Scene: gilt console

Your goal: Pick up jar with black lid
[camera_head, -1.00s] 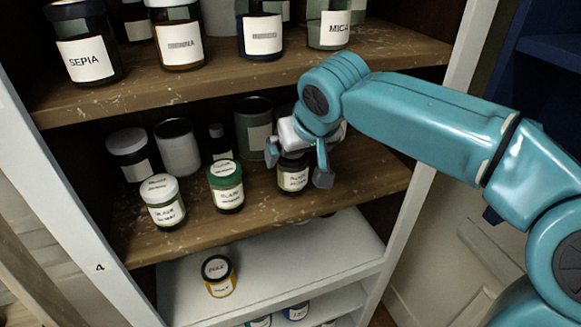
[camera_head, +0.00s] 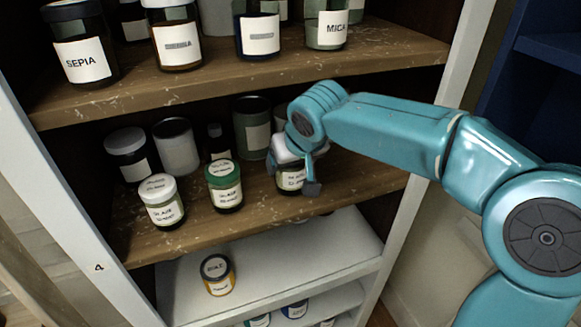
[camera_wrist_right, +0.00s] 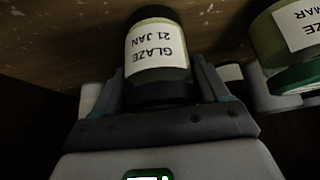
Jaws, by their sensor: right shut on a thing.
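A small jar (camera_head: 289,183) with a white label stands on the right part of the middle wooden shelf in the head view. My right gripper (camera_head: 292,172) comes down over its top and is shut on it, one finger on each side. The gripper hides its lid in the head view. In the right wrist view the jar (camera_wrist_right: 158,48) shows upside down, with a label reading "GLAZE 21 JAN" and a black lid (camera_wrist_right: 160,93) between the fingers (camera_wrist_right: 165,88). I cannot tell whether its base touches the shelf. My left gripper is not in view.
A green-lidded jar (camera_head: 225,187) and a white-lidded jar (camera_head: 162,201) stand left of it. A dark green jar (camera_head: 252,128) stands behind. Another black-lidded jar (camera_head: 217,275) is on the white shelf below. The upper shelf (camera_head: 390,45) is close above my arm.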

